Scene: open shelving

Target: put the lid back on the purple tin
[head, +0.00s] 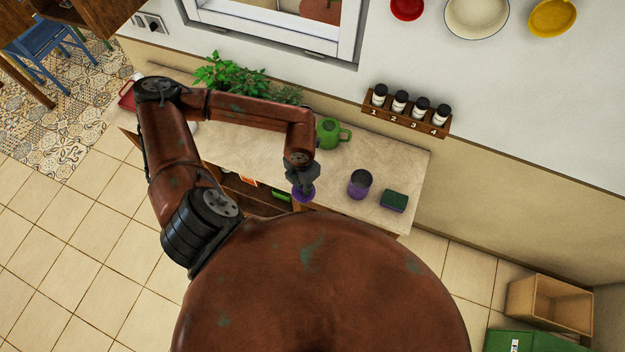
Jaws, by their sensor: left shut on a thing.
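The purple tin (359,185) stands upright on the counter to the right of my left gripper. Its top looks open and dark inside. My left gripper (302,187) points down near the counter's front edge and is shut on the purple lid (303,194). The lid is to the left of the tin and apart from it. The gripper hides part of the lid. My right gripper is not in view.
A green watering can (330,134) stands behind my left gripper. A dark green and purple block (394,201) lies right of the tin. Leafy plants (240,78) are at the back left. A rack of numbered jars (405,112) hangs on the wall.

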